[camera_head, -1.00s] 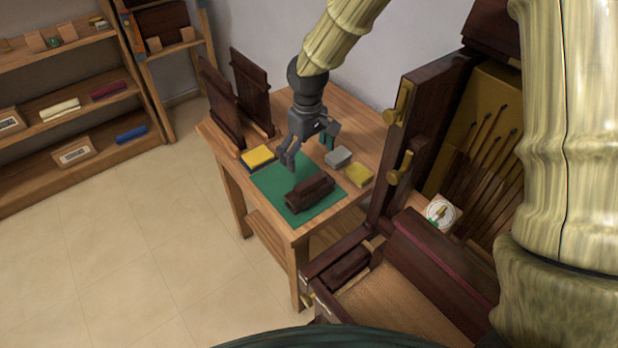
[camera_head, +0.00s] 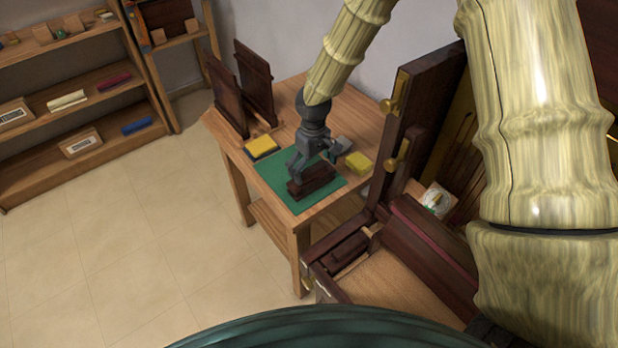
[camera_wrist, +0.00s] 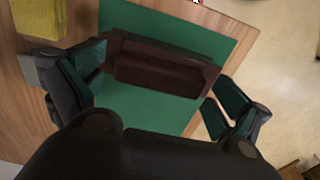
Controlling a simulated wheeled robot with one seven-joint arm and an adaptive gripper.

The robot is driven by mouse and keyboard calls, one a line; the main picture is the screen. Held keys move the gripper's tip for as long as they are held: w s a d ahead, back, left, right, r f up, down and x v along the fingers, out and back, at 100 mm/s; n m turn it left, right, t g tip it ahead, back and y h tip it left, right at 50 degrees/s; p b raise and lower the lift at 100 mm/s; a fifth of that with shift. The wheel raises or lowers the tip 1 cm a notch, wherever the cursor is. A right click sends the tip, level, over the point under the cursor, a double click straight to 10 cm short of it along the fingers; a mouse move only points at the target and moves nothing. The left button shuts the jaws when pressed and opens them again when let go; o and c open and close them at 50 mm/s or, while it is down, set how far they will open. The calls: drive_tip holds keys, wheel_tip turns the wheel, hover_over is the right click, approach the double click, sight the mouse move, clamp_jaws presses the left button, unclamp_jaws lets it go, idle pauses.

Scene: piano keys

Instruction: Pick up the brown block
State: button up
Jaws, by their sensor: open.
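The brown block (camera_head: 313,183) is a dark, long block with a stepped top, lying on the green mat (camera_head: 271,176) on the wooden table. In the wrist view the block (camera_wrist: 165,72) lies across the upper middle, on the green mat (camera_wrist: 135,103). My gripper (camera_head: 312,172) is just above the block in the head view and hides part of it. In the wrist view my gripper (camera_wrist: 160,88) is open, with one finger near the left end of the block and the other near its right end. I cannot tell whether either finger touches it.
Yellow blocks (camera_head: 262,145) (camera_head: 358,162) lie left and right of the mat on the table (camera_head: 290,226). Dark panels (camera_head: 225,90) stand at the table's back left. An opened dark piano case (camera_head: 425,100) stands close on the right. Floor on the left is clear.

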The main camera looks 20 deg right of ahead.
drive_tip(key=shift+s+a+f, duration=0.15)
drive_tip(key=shift+f, duration=0.35)
drive_tip(key=shift+f, duration=0.1)
drive_tip(key=c, duration=0.9)
drive_tip(key=shift+c, duration=0.2)
